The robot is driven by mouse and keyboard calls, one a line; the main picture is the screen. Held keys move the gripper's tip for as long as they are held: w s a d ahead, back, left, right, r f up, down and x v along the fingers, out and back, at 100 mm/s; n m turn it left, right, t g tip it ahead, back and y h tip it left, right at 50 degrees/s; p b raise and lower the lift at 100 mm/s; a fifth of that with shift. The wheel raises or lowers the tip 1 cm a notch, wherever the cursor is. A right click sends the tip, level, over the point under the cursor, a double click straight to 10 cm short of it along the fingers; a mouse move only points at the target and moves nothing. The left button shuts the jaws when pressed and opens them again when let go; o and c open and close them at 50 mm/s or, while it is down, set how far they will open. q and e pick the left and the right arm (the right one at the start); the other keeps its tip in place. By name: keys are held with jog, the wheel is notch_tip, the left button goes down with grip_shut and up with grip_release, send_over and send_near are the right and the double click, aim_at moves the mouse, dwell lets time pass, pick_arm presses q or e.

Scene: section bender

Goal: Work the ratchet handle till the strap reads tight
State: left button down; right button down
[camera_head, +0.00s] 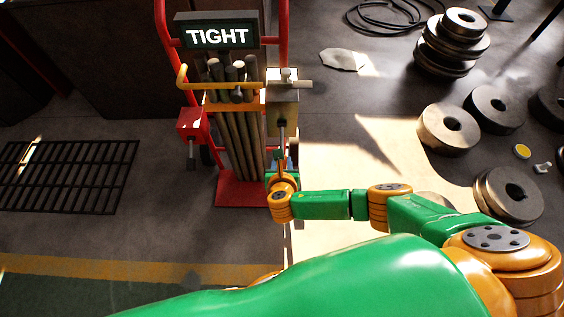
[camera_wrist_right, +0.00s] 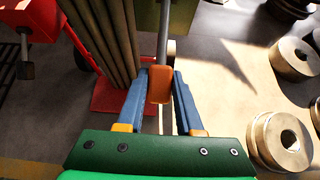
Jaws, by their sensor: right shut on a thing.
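The sign (camera_head: 217,36) on top of the red cart reads TIGHT in lit white letters. The ratchet housing (camera_head: 284,100) is a pale box at the right side of the cart. Its handle (camera_head: 282,132) is a thin metal rod hanging down almost upright. In the right wrist view the handle ends in an orange grip (camera_wrist_right: 160,85). My left gripper is not in view.
The red cart (camera_head: 240,193) holds a bundle of long bars (camera_head: 238,145) behind a yellow rail (camera_head: 188,84). Several steel rollers (camera_head: 448,128) stand on the floor at right. A floor grate (camera_head: 68,176) lies at left.

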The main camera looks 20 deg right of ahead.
jog(key=shift+w+f+t+b, duration=0.15)
jog(key=shift+f+t+b, duration=0.35)
jog(key=shift+f+b, duration=0.1)
jog(key=shift+d, duration=0.1)
